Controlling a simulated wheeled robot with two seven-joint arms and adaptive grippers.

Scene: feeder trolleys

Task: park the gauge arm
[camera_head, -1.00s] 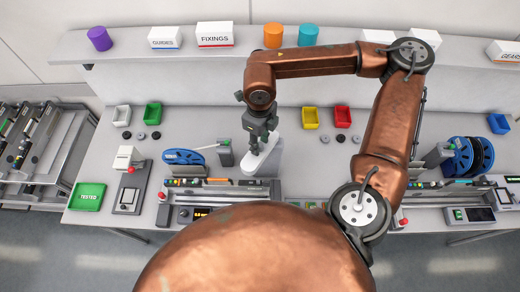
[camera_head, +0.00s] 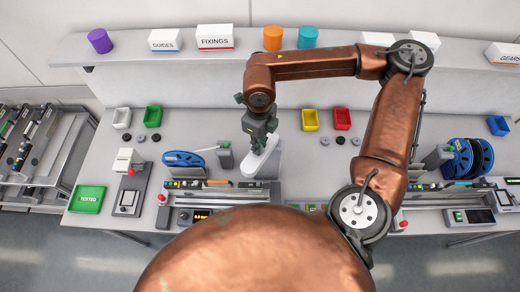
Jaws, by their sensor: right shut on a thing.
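The white gauge arm (camera_head: 268,164) stands behind the left gauge station near the middle of the bench, slanting with its lower end toward the front left. My right gripper (camera_head: 258,149) reaches down from above and is shut on the upper part of the gauge arm. Its fingertips are small and dark here, and the exact contact is hard to see. The front of the station is partly hidden by my own copper-coloured body. My left gripper is not in view.
A blue reel (camera_head: 183,159) and a grey post (camera_head: 225,156) stand left of the gauge arm. Yellow (camera_head: 310,119) and red (camera_head: 342,119) bins lie behind it to the right. A green TESTED tray (camera_head: 87,199) is at the front left. The bench behind the reel is mostly clear.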

